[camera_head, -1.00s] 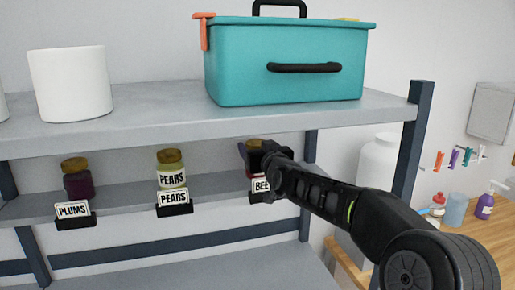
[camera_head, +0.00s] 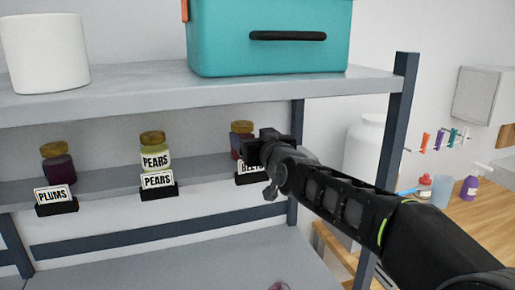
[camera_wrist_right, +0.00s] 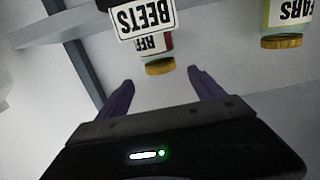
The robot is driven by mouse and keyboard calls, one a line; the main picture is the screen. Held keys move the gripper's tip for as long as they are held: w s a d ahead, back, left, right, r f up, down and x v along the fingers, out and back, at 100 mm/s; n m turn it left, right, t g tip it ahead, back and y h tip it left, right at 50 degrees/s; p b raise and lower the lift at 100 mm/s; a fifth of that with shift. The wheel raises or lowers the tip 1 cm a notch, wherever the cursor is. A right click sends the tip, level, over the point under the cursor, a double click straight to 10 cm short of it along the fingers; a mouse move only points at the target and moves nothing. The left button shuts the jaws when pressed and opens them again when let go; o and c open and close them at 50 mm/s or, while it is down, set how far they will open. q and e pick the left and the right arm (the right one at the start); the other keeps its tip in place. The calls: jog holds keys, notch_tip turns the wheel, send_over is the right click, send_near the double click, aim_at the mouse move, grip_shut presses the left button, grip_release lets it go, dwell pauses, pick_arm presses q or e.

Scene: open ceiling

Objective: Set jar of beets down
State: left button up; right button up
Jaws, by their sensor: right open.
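The jar of beets (camera_head: 240,136) stands on the middle shelf (camera_head: 105,180) behind the BEETS label holder (camera_head: 247,176), its lower part hidden by my right gripper and the label. In the right wrist view the jar (camera_wrist_right: 158,58) shows upside down with a gold lid, beyond the fingertips. My right gripper (camera_head: 262,146) is in front of the jar; in the wrist view its two purple fingers (camera_wrist_right: 160,85) are spread apart with nothing between them. My left gripper is not in view.
A pears jar (camera_head: 155,152) and a plums jar (camera_head: 58,165) stand behind their labels to the left. A teal toolbox (camera_head: 270,50) and a white cylinder (camera_head: 45,55) sit on the upper shelf (camera_head: 130,95). A dark post (camera_head: 398,120) rises right of my arm.

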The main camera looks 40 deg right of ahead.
jog(key=v, duration=0.3)
jog(key=shift+s, duration=0.1)
